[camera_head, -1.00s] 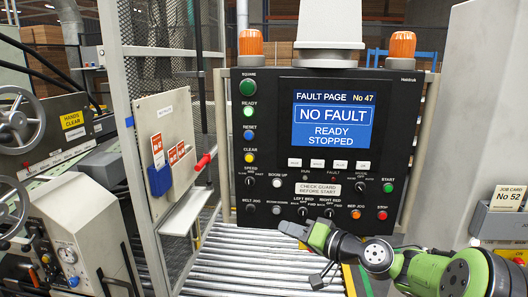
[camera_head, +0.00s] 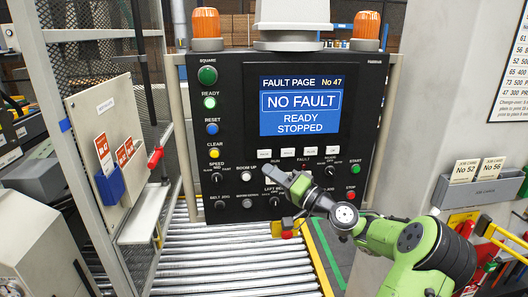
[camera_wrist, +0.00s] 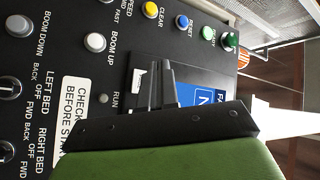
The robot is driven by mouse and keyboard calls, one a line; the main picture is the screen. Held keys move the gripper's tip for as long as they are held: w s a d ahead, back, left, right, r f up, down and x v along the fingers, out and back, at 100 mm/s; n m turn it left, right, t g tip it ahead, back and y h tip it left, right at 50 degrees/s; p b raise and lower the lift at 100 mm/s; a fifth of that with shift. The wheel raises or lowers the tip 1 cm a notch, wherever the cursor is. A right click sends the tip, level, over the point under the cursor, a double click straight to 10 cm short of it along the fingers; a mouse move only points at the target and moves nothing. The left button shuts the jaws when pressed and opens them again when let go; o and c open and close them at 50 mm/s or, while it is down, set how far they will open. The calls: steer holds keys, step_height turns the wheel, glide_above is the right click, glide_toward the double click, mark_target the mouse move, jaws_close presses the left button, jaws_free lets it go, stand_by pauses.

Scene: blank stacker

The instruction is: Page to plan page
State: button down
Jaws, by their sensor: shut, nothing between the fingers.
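The control panel's screen (camera_head: 300,106) reads "FAULT PAGE No 47", "NO FAULT", "READY STOPPED". A row of white keys (camera_head: 288,152) lies below it; their labels are too small to read. My gripper (camera_head: 271,168) is in front of the panel just below these keys, fingers shut and empty. In the wrist view its fingers (camera_wrist: 162,88) point at the panel and cover part of the screen (camera_wrist: 192,94). I cannot tell whether they touch anything. The arm hides some lower knobs.
Rollers (camera_head: 230,262) run below the panel. Job cards (camera_head: 464,171) stand at right. A mesh guard (camera_head: 98,90) is at left.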

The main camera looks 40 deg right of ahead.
mark_target(258, 153)
steer(key=shift+w+d+p, duration=0.35)
steer(key=shift+w+d, duration=0.15)
steer(key=shift+w, duration=0.3)
steer(key=shift+w+d+p, duration=0.35)
steer(key=shift+w+d, duration=0.2)
steer(key=shift+w, duration=0.2)
steer(key=shift+w+d+p, duration=0.35)
steer(key=shift+w+d, duration=0.15)
steer(key=shift+w, duration=0.3)
steer(key=shift+w+d, duration=0.25)
steer(key=shift+w, duration=0.1)
steer(key=shift+w+d+r, duration=0.1)
steer(key=shift+w+d, duration=0.1)
steer(key=shift+w, duration=0.05)
stand_by(0.7)
steer(key=shift+s+a+b, duration=0.35)
steer(key=shift+s+a, duration=0.1)
steer(key=shift+s, duration=0.2)
